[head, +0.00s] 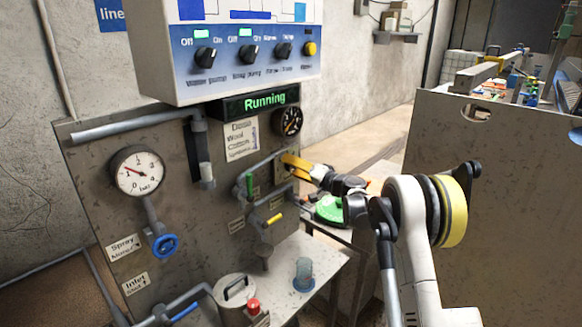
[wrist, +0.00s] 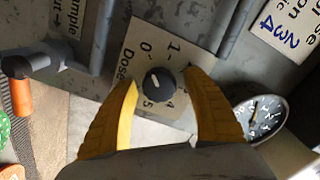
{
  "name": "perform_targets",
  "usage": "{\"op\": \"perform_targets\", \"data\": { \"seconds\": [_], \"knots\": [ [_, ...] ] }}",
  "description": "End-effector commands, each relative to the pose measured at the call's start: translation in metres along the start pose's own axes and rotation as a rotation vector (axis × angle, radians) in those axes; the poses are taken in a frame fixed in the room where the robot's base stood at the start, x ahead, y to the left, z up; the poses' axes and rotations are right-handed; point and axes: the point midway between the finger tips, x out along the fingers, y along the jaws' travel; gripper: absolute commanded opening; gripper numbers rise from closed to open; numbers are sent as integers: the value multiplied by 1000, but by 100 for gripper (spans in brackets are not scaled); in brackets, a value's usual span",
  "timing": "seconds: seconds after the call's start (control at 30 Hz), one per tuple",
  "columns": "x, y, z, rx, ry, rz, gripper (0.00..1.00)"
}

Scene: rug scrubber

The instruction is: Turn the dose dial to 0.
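The dose dial (wrist: 159,83) is a dark round knob on a pale plate (wrist: 136,42) marked "Dose" with numbers around it, in the wrist view. A white pointer mark shows on the knob's upper left side; the exact number it points to is hard to tell. The 0 is above the knob, slightly left. My gripper (wrist: 162,80) is open, with one yellow finger on each side of the knob in the picture; I cannot tell whether they touch it. In the head view my gripper (head: 294,163) is at the panel and hides the dial.
A black gauge (wrist: 260,117) is close by the right finger. An orange-handled valve (wrist: 20,95) is at left in the wrist view. Pipes cross the panel (head: 90,210) around the dial. A control box (head: 235,60) hangs above, with a "Running" display (head: 264,100) below it.

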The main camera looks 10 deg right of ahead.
Motion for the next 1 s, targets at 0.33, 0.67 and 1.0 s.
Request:
{"op": "perform_targets", "data": {
  "seconds": [0.33, 0.67, 1.0],
  "knots": [
    [-11, 1, 0, 0, 1, 1, 59],
    [-81, 1, 0, 0, 1, 1, 59],
    [-120, 0, 0, 0, 0, 0, 59]
  ]
}}
